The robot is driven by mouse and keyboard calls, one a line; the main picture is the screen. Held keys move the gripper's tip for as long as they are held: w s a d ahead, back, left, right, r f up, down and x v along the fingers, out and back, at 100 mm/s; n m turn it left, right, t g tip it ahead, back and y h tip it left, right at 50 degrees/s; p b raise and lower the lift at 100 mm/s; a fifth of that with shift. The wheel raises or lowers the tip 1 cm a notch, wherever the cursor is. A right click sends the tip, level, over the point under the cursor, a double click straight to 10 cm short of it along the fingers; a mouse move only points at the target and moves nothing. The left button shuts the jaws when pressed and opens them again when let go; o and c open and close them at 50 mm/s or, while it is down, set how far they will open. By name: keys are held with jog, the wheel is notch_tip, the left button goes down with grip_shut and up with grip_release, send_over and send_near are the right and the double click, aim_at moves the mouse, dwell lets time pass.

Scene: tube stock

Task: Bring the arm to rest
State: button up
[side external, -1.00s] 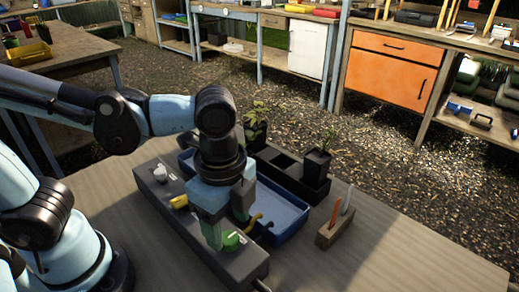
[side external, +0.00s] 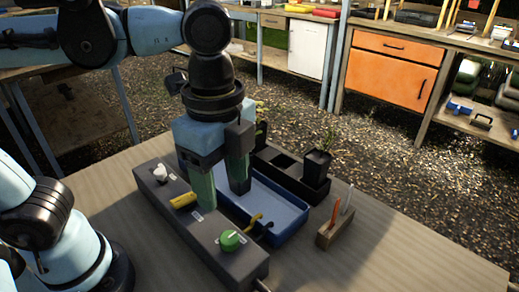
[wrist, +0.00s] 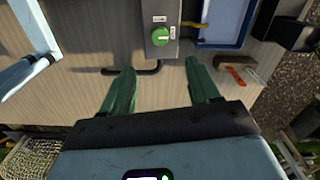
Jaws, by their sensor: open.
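My gripper (side external: 222,190) is open and empty, with its two green fingers spread apart. In the side view it hangs above the grey control box (side external: 218,250) and the blue tray (side external: 285,206). The box carries a green knob (side external: 230,240), a yellow handle (side external: 183,200) and a white knob (side external: 160,171). In the wrist view the fingers (wrist: 158,82) point toward the green knob (wrist: 160,36) and stand apart from it.
A black planter (side external: 287,173) with a potted plant (side external: 317,163) stands behind the tray. A wooden block (side external: 334,228) holds an orange and a grey tool upright. The wooden tabletop (side external: 400,250) is clear at the front right. Benches and an orange cabinet stand beyond.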

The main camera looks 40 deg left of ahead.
jog(key=w+a+f+n+t, duration=0.3)
jog(key=a+n, duration=0.4)
jog(key=n, duration=0.1)
jog(key=w+a+f+n+t, duration=0.3)
jog(key=w+a+n+t, duration=0.1)
jog(key=a+n, duration=0.4)
jog(key=shift+f, duration=0.4)
